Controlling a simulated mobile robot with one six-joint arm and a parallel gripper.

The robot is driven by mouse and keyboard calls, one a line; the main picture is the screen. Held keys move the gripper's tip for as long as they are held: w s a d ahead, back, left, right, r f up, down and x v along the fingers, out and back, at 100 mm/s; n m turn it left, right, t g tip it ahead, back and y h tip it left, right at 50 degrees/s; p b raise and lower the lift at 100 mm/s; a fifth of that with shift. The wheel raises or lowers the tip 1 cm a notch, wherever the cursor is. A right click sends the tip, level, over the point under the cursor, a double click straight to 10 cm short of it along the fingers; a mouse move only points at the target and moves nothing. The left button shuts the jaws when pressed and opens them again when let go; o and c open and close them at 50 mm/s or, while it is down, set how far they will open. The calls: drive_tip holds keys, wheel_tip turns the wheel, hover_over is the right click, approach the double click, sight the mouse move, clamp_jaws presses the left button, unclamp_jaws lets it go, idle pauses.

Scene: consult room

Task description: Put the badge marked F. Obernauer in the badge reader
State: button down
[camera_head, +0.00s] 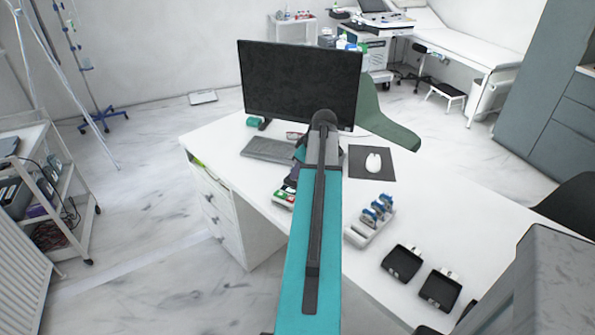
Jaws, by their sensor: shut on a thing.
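My arm rises through the middle of the view, over the white desk (230,160). No name is legible, so I cannot pick out the F. Obernauer badge. A dark item (292,173) shows partly beside my forearm; I cannot tell what it is.
A monitor (300,82) and a keyboard (268,150) stand at the back. A mouse (373,163) lies on a dark pad (385,172). A pale rack (362,232) holds blue-topped items. Small green and red items (284,197) sit left of my forearm.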

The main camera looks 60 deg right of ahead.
idle(0.4)
drive_tip(key=c, duration=1.4)
unclamp_jaws()
drive_tip(key=shift+c, duration=0.2)
drive_tip(key=shift+r, duration=0.15)
drive_tip(key=shift+r+p, duration=1.95)
drive_tip(key=shift+r, duration=1.4)
